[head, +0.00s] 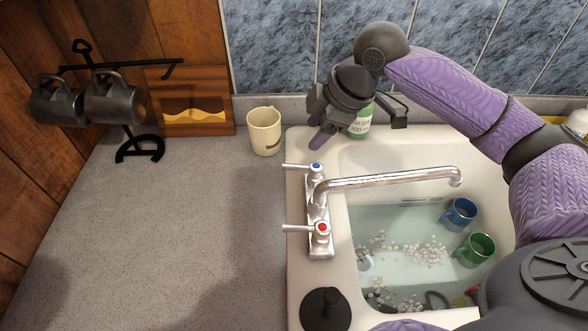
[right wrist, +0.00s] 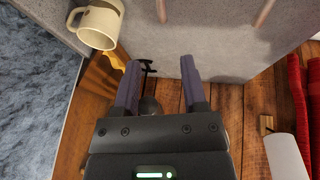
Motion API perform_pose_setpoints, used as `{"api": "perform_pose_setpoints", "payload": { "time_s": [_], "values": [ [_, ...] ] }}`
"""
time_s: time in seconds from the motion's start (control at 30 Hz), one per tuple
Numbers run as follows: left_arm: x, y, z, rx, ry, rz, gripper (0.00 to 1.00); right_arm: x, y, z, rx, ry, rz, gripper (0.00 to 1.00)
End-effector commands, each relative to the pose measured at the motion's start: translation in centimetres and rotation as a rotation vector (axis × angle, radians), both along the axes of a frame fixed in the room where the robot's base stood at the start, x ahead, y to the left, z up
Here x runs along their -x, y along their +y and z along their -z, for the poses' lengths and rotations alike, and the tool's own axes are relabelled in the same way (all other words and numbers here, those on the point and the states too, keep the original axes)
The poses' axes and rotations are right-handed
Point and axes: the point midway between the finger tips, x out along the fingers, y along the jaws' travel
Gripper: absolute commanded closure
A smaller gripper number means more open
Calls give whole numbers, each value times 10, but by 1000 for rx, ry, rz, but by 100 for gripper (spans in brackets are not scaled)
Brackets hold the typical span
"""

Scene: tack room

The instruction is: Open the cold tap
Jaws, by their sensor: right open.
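The chrome tap (head: 318,205) stands on the left rim of the sink, with its spout reaching right over the basin. The cold handle (head: 316,167) has a blue cap and a lever pointing left. The hot handle (head: 322,227), nearer me, has a red cap and its lever also points left. My right gripper (head: 318,122) is open behind the cold handle, apart from it. The right wrist view shows its two fingers (right wrist: 160,72) spread with nothing gripped between them. My left gripper is not in view.
A cream mug (head: 264,131) stands on the counter left of my right gripper. A green-labelled bottle (head: 360,122) is close behind the gripper. The sink (head: 300,275) holds water, a blue mug (head: 460,213) and a green mug (head: 474,249). The counter left of the tap is clear.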

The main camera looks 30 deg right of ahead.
Motion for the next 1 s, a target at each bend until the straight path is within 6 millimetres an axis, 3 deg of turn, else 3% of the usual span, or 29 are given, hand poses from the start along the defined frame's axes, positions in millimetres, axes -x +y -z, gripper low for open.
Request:
{"api": "perform_pose_setpoints", "payload": {
  "time_s": [0.07,0.23,0.43,0.6,0.93,1.0],
  "values": [
    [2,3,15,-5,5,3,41,0,0,17,-1,3,0,45],
    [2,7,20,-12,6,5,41,-5,4,32,-2,6,-1,45],
    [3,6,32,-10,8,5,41,-21,17,76,-2,7,-1,45],
    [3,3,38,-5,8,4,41,-31,24,100,-1,3,0,45],
    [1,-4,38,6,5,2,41,-33,26,105,1,3,0,45],
    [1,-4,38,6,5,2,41,-33,26,105,1,3,0,60]
  ]
}}
